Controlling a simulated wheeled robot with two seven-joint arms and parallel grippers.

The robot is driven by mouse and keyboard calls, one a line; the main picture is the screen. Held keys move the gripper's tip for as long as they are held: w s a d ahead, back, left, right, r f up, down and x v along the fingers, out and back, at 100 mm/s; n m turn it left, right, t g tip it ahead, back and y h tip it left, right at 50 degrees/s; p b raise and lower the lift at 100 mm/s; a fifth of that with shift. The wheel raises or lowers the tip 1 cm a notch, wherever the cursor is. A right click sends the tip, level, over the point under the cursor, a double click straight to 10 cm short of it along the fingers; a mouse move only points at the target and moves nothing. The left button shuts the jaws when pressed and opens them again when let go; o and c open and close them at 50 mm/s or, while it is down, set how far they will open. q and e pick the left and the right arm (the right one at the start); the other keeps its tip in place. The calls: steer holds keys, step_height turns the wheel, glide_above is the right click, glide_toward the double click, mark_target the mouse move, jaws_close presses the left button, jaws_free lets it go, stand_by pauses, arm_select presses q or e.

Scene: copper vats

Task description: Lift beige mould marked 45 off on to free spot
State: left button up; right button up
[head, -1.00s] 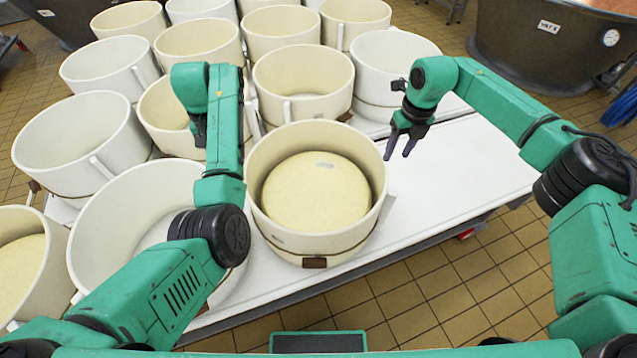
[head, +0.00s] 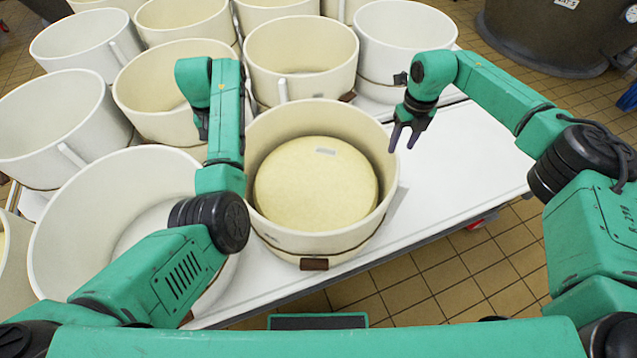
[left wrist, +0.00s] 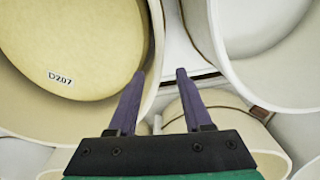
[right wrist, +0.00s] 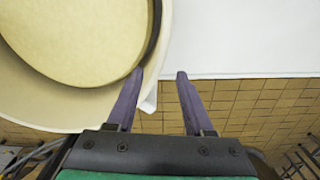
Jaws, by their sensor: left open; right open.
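A beige mould (head: 318,243) holding a round pale cheese (head: 315,190) stands at the table's front edge; I cannot read a 45 on it. My right gripper (head: 401,148) is open at its right rim. The right wrist view shows the rim (right wrist: 85,112) between and under the open fingers (right wrist: 160,72). My left gripper (head: 202,125) is mostly hidden behind its arm, left of the mould. In the left wrist view its fingers (left wrist: 160,72) are open, with a mould rim (left wrist: 156,50) between them; the cheese there is labelled D207 (left wrist: 60,79).
The white table (head: 460,160) is bare right of the mould. Several other moulds crowd the left and back, including a large empty one (head: 70,235) at front left and a white one (head: 405,45) behind. A dark vat (head: 550,40) stands at the back right.

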mark_target(392, 169)
step_height(392, 169, down, 12)
steer(key=shift+r, duration=0.1)
arm_select(q)
step_height(392, 169, down, 12)
steer(key=shift+r, duration=0.15)
jaws_close()
arm_select(e)
jaws_close()
arm_select(q)
steer(key=shift+w+a+r, duration=0.1)
steer(key=shift+r, duration=0.05)
arm_select(e)
steer(key=shift+w+d+r, duration=0.1)
steer(key=shift+r, duration=0.05)
stand_by(0.3)
